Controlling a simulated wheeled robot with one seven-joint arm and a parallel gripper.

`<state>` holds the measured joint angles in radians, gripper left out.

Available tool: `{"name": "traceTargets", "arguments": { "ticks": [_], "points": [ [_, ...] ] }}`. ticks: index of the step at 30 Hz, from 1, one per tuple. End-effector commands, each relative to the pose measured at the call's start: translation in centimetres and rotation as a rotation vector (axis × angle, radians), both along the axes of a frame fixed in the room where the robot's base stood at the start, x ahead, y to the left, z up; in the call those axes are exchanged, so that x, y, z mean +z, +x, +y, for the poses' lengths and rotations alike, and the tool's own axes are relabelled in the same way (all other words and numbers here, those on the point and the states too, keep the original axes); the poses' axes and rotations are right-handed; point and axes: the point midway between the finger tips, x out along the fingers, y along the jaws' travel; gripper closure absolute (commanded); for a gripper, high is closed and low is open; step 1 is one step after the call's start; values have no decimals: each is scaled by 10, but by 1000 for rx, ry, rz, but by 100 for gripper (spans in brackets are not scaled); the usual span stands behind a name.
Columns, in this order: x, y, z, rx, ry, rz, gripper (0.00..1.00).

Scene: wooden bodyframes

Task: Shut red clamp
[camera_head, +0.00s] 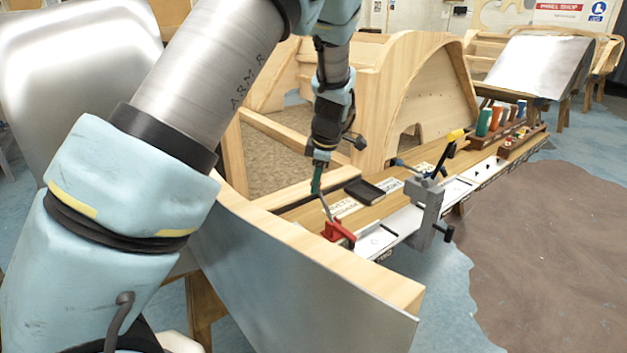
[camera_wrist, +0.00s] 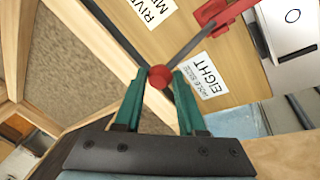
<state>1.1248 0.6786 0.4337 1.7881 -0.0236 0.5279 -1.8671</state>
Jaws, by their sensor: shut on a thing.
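The red clamp (camera_head: 336,231) is fixed at the near end of the wooden bench, with its lever standing up at a tilt from the red base. In the wrist view its red body (camera_wrist: 217,14) is at the top, and a grey lever runs down to a round red knob (camera_wrist: 160,77). My gripper (camera_head: 319,182) is above the clamp at the top of the lever. In the wrist view the green fingertips of my gripper (camera_wrist: 160,84) close on both sides of the knob.
Wooden frame panels rise at the left and back.

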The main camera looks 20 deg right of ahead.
Motion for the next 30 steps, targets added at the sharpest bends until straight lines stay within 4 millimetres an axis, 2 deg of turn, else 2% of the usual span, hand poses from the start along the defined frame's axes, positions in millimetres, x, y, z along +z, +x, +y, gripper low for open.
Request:
{"name": "traceTargets", "arguments": {
  "ticks": [1, 14, 15, 23, 30],
  "points": [
    [-10, -14, -3, -5, 9, 26, 100],
    [-12, -16, -3, -7, 12, 27, 100],
    [-12, -16, -3, -7, 12, 27, 59],
    [-9, -12, -2, -4, 9, 22, 31],
    [-6, -9, -2, -4, 6, 16, 31]
  ]
}}
